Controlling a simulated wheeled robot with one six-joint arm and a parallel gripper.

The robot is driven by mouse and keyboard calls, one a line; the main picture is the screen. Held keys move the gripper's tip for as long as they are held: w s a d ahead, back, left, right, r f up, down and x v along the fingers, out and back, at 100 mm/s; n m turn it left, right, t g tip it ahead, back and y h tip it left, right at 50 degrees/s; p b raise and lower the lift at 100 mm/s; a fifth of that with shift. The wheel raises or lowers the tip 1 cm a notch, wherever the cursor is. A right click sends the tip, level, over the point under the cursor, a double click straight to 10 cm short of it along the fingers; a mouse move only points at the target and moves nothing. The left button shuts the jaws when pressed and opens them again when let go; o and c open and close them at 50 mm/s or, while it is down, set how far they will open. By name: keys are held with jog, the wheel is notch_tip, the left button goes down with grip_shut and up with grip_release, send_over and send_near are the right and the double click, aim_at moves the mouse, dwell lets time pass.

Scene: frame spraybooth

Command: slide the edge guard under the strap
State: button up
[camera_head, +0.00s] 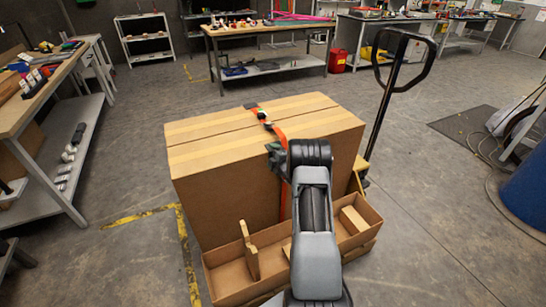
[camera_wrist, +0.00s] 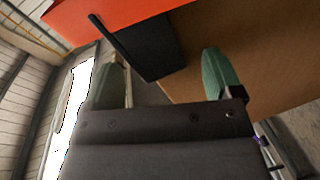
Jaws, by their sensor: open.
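A large cardboard box (camera_head: 225,190) carries an orange strap (camera_head: 282,133) over its top and down its front; the strap (camera_wrist: 120,20) also crosses the top of the wrist view. A black edge guard (camera_wrist: 150,48) lies at the strap, between brown cardboard and the left finger. Its upper side meets the strap's edge; how far it lies beneath is unclear. My gripper (camera_wrist: 165,78) is open, its green fingers apart on either side of the guard. In the head view my gripper (camera_head: 276,156) is by the box's front top edge, partly hidden by my arm.
A low cardboard tray (camera_head: 225,280) with wooden pieces (camera_head: 250,252) stands before the box. A pallet truck handle (camera_head: 405,62) rises behind the box on the right. A workbench (camera_head: 40,90) stands at left, a blue drum (camera_head: 525,185) at right. The floor between is mostly clear.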

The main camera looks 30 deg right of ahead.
jog(key=shift+c, duration=0.2)
jog(key=c, duration=0.9)
jog(key=o, duration=0.3)
jog(key=shift+c, duration=0.9)
jog(key=shift+d, duration=0.15)
jog(key=shift+s+d+b, duration=0.15)
jog(key=shift+d+b, duration=0.05)
jog(key=shift+d, duration=0.6)
jog(key=shift+s+d+b, duration=0.15)
jog(key=shift+d, duration=0.65)
jog(key=shift+d, duration=0.1)
